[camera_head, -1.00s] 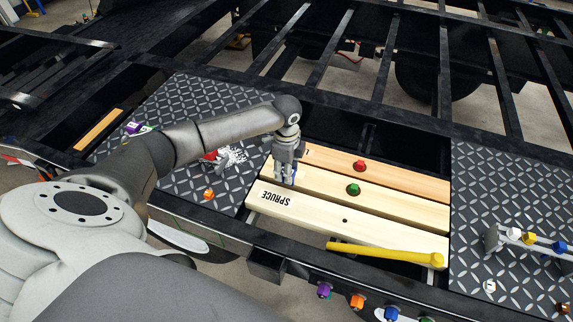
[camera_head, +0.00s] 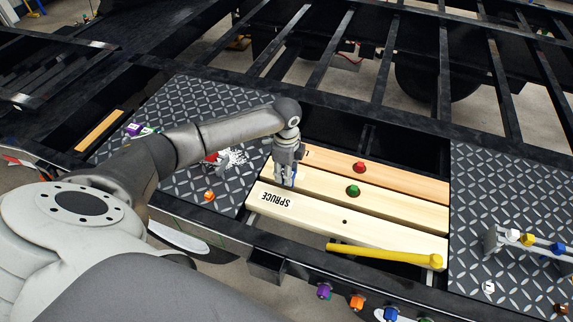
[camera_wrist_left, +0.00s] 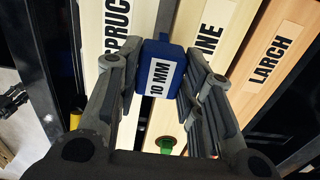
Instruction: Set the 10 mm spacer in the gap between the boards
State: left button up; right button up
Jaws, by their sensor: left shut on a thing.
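My left gripper (camera_head: 284,181) is shut on the blue spacer (camera_wrist_left: 163,72), whose white label reads "10 MM". The fingers point down at the left end of the boards. In the left wrist view the spacer is at the seam between the spruce board (camera_wrist_left: 92,45) and the pine board (camera_wrist_left: 208,52). I cannot tell how deep it sits, or whether it touches both boards. In the head view the spruce board (camera_head: 390,232) is nearest, then the pine board (camera_head: 400,200), then the larch board (camera_head: 405,178). My right gripper is not in view.
A yellow-handled tool (camera_head: 385,252) lies across the front of the spruce board. A green knob (camera_head: 353,190) and a red knob (camera_head: 360,167) stand on the boards. Diamond plates flank the boards; the right one (camera_head: 510,190) carries a rack with coloured pieces.

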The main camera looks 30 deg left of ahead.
pick_arm(q)
jog(key=shift+f+b, duration=0.95)
jog(key=shift+f, duration=0.95)
jog(key=o, duration=1.1)
notch_tip(320, 180, up, 12)
jog(key=shift+r, duration=0.1)
